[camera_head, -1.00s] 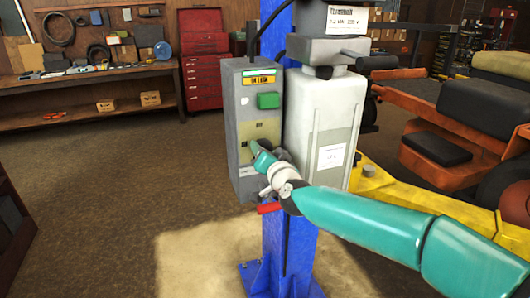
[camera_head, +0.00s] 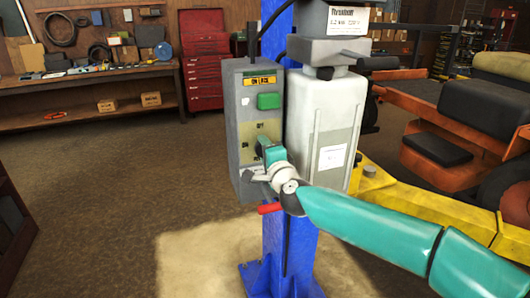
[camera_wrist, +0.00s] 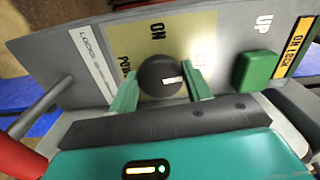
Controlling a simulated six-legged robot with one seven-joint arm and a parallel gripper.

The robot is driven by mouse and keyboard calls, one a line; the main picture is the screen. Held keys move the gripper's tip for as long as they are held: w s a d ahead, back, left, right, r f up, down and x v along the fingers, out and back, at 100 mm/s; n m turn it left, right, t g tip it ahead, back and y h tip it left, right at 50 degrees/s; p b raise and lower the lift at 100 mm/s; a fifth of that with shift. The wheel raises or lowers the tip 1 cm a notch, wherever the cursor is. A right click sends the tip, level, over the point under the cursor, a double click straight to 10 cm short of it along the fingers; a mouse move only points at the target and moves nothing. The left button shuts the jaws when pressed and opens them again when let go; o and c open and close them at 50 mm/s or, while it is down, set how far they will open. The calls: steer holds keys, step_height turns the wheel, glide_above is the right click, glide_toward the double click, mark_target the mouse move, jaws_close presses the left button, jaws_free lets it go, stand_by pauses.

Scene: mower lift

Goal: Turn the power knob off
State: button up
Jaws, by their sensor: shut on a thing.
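The power knob (camera_wrist: 158,75) is round and black with a short white mark, on a yellowish plate. In the wrist view the mark points to the right, toward a washed-out label that seems to read OFF; ON is printed above the knob. My gripper (camera_wrist: 161,90) has one teal finger on each side of the knob and is shut on it. In the head view the knob (camera_head: 263,141) is partly covered by my gripper (camera_head: 267,150), at the lower part of the grey control box (camera_head: 236,105).
A green UP button (camera_wrist: 255,70) lies to the right of the knob in the wrist view. A red-gripped lever (camera_head: 269,208) sits under my wrist. The blue post (camera_head: 277,240) and a pale grey motor unit (camera_head: 325,115) stand close to the box.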

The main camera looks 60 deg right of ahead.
steer(key=shift+s+m, duration=0.1)
steer(key=shift+m, duration=0.5)
steer(key=o, duration=0.9)
steer(key=shift+o, duration=0.2)
